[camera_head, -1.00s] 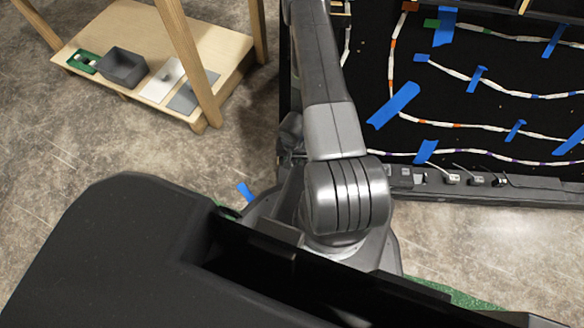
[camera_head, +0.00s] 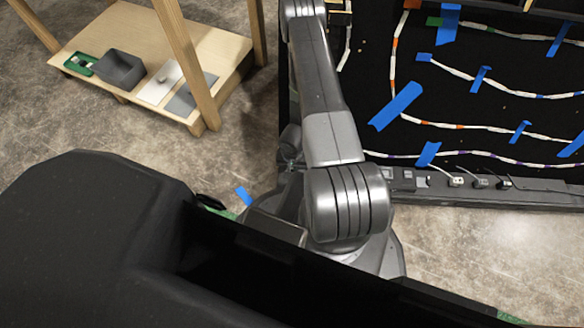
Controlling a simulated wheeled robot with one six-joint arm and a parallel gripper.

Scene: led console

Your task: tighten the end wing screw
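The black console panel (camera_head: 470,110) stands at the upper right, with white cable runs held by strips of blue tape. No end wing screw can be made out in this view. My arm reaches up from the lower middle toward the top edge, along the left side of the panel. My gripper is outside the picture, so what it touches or holds is hidden.
A wooden stand (camera_head: 95,40) at the upper left carries a dark grey bin (camera_head: 122,70), a green item (camera_head: 80,64) and flat plates (camera_head: 160,84). A dark rail (camera_head: 530,190) with small connectors (camera_head: 457,182) runs along the panel's bottom. Bare floor (camera_head: 120,125) lies between.

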